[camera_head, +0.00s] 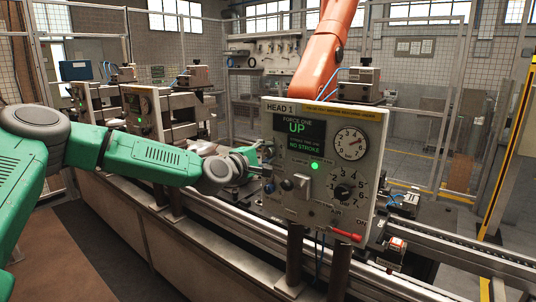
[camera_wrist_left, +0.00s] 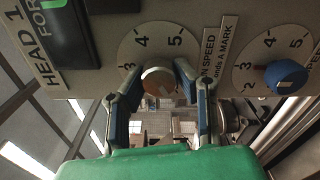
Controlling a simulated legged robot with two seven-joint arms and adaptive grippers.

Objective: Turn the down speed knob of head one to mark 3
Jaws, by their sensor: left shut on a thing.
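The HEAD 1 control box (camera_head: 320,190) stands in the middle of the head view. My left gripper (camera_head: 252,160) reaches its left side. In the left wrist view, a round knob (camera_wrist_left: 158,83) with an orange-brown face sits on a white dial marked 3, 4 and 5. My left fingers lie on both sides of this knob, shut on it. A label (camera_wrist_left: 217,50) beside it reads "...N SPEED", its start hidden by a finger. I cannot make out the knob's pointer. A blue knob (camera_wrist_left: 286,77) on a similar dial sits to the right. My right gripper is not in view.
The box front has a green-lit screen (camera_head: 304,135), a gauge (camera_head: 350,144), a black numbered knob (camera_head: 343,193) and a red handle (camera_head: 346,234). An orange robot arm (camera_head: 325,55) rises behind. A conveyor rail (camera_head: 460,256) runs right. Another similar box (camera_head: 142,112) stands left.

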